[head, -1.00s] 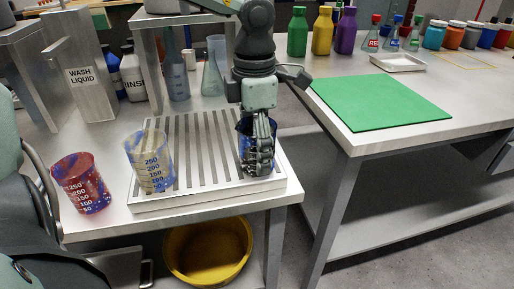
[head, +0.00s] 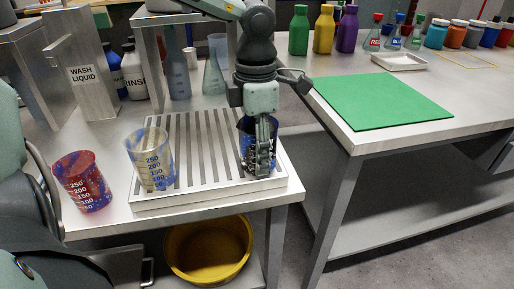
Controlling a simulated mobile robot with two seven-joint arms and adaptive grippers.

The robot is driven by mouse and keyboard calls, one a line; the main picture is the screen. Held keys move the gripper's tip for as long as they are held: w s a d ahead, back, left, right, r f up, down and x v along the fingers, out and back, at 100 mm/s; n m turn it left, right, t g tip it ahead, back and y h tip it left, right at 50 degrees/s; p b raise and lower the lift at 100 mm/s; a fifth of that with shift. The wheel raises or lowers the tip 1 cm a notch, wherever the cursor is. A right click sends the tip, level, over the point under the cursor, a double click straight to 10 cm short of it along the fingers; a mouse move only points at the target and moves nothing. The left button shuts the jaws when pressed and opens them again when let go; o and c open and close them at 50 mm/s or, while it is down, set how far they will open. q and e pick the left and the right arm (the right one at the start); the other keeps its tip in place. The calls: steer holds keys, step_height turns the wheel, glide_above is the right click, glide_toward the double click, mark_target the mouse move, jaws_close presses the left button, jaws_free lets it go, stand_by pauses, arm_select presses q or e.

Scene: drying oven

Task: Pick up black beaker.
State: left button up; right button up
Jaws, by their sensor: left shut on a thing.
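A dark-looking beaker with blue on its wall (head: 242,140) is at the right end of the slatted drain tray (head: 205,197), largely hidden behind my fingers. My left gripper (head: 261,168) points down from above and is shut on this beaker. The beaker looks upright, with its base at about tray level; I cannot tell if there is a gap under it. My right gripper is not in view.
Bottles and a flask (head: 212,78) stand behind. A yellow basin (head: 208,252) is below. A green mat (head: 382,101) lies clear on the right table.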

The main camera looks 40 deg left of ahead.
arm_select(q)
step_height(320, 180, up, 18)
steer(key=p, duration=0.1)
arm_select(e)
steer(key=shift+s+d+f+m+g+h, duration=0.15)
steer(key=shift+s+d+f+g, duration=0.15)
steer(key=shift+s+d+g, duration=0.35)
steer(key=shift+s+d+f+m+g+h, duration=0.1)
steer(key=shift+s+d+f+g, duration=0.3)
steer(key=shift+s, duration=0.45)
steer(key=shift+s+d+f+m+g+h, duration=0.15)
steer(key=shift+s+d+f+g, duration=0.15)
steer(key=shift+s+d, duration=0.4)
